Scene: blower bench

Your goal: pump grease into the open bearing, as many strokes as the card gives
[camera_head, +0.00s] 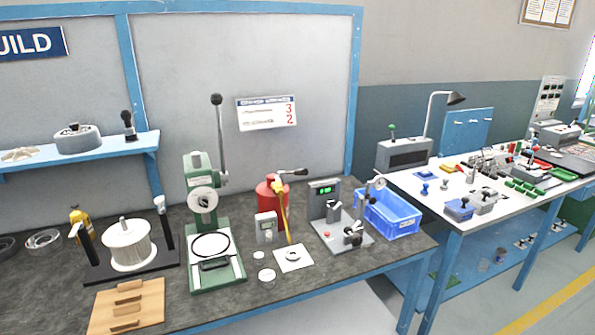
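The white card (267,113) hangs on the grey back panel. It shows a red 3 above a red 2, and the words beside them are too small to read. A red grease pump (265,191) with a dark-tipped lever stands on the dark bench top. Its yellow hose or nozzle (283,215) points down toward a white sheet (304,264). A small ring-shaped bearing (293,254) lies on that sheet. I cannot tell whether the nozzle touches it. Neither of my grippers is in view.
A green arbor press (217,270) with a tall lever stands left of the pump. A spool (130,245) and wooden block (128,308) sit left.

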